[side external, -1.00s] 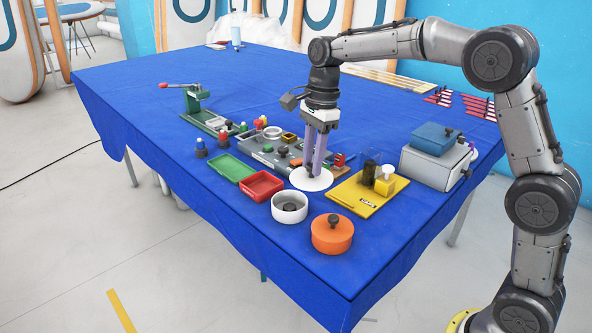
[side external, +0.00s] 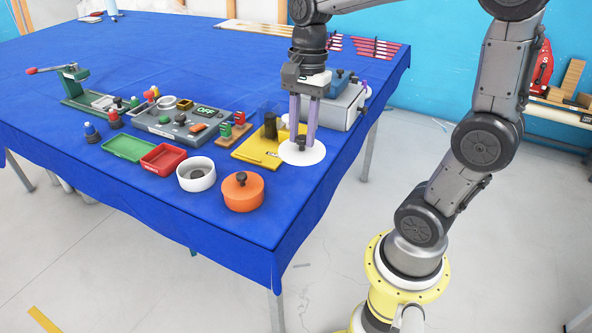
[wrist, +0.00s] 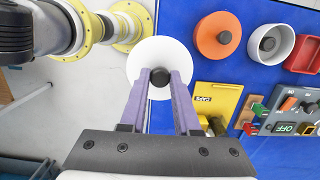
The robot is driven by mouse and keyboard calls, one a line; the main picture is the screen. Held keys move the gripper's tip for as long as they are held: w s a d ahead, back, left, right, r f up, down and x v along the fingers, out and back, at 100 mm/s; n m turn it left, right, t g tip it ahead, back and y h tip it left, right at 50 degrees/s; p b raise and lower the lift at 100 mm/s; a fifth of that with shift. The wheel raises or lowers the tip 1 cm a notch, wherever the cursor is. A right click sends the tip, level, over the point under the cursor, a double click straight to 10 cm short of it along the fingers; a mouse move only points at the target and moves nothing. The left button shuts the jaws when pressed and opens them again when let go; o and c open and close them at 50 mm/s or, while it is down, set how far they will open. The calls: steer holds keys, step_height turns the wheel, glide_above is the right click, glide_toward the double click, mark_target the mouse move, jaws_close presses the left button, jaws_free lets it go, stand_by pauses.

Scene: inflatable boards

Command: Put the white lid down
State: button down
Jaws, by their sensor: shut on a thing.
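The white lid (side external: 302,153) is a round disc with a dark knob on top. My gripper (side external: 301,146) is shut on that knob, with its two purple fingers pointing down. In the wrist view the lid (wrist: 159,60) lies beyond the fingertips of my gripper (wrist: 160,78), one finger on each side of the knob. In the side view the lid appears over the table's right edge area, beside the yellow board; its height above the cloth is hard to tell. A white pot (side external: 196,174) stands open with a dark thing inside. An orange pot (side external: 243,191) has a dark knob on top.
The yellow board (side external: 250,150) carries a dark cylinder (side external: 270,125). A grey box (side external: 335,110) stands behind my gripper. A green tray (side external: 128,148) and a red tray (side external: 170,157) lie left of the pots. The blue cloth (side external: 280,222) in front is bare.

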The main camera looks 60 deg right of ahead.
steer(key=s+d+m, duration=0.2)
steer(key=s+d, duration=0.1)
steer(key=s, duration=0.4)
steer(key=w+d+f, duration=0.1)
steer(key=w+f, duration=0.2)
steer(key=w+d+f, duration=0.2)
steer(key=w+f, duration=0.1)
steer(key=w, duration=0.1)
steer(key=w+d+f, duration=0.2)
steer(key=w+f, duration=0.1)
steer(key=w, duration=0.1)
steer(key=shift+w+d+f, duration=0.15)
steer(key=shift+f, duration=0.05)
steer(key=shift+w+d+f, duration=0.1)
steer(key=shift+w+f, duration=0.05)
steer(key=shift+f, duration=0.8)
steer(key=shift+w+d+f, duration=0.1)
steer(key=shift+w+f, duration=0.05)
steer(key=shift+f, duration=0.75)
steer(key=shift+f, duration=0.2)
steer(key=c, duration=0.6)
jaws_free()
steer(key=shift+c, duration=0.2)
steer(key=shift+r, duration=0.1)
